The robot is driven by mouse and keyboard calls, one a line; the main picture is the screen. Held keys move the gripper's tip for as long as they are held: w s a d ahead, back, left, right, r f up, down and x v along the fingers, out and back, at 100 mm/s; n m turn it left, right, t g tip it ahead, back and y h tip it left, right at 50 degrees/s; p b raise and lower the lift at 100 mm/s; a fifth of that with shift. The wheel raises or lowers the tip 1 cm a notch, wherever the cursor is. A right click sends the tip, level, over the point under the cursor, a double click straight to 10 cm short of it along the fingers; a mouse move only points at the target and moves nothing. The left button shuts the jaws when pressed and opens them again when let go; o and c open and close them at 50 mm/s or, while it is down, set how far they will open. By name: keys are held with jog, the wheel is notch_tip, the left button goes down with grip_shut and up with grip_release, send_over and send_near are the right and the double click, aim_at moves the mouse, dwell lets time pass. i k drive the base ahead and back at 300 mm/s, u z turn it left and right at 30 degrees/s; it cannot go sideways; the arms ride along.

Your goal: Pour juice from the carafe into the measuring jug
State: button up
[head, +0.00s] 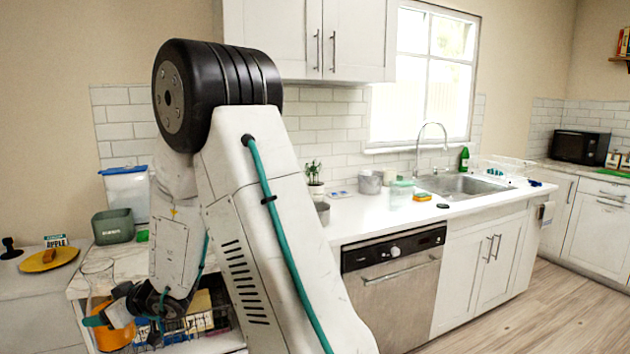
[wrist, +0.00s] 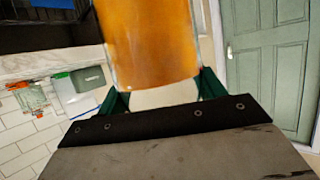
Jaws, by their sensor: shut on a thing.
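The carafe (head: 117,335), holding orange juice, is at the lower left of the head view. My gripper (head: 108,314) is shut on it. In the wrist view the carafe (wrist: 150,45) stands between the green fingers of my gripper (wrist: 163,96), with orange juice filling most of what shows. The carafe's top is cut off in that view. A clear glass vessel (head: 98,272) shows just above the gripper in the head view, at the counter's left end. It may be the measuring jug, but I cannot tell for sure. I see no juice stream.
A grey-green bin (head: 113,226) and a clear blue-lidded container (head: 126,192) stand behind on the counter. Below the counter is an open rack (head: 205,318) with packages. My arm hides much of the middle.

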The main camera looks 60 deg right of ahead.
aim_at(400, 190)
jog(key=u, duration=0.15)
jog(key=k, duration=0.85)
jog(key=z, duration=1.45)
jog(key=i, duration=0.3)
jog(key=z, duration=0.1)
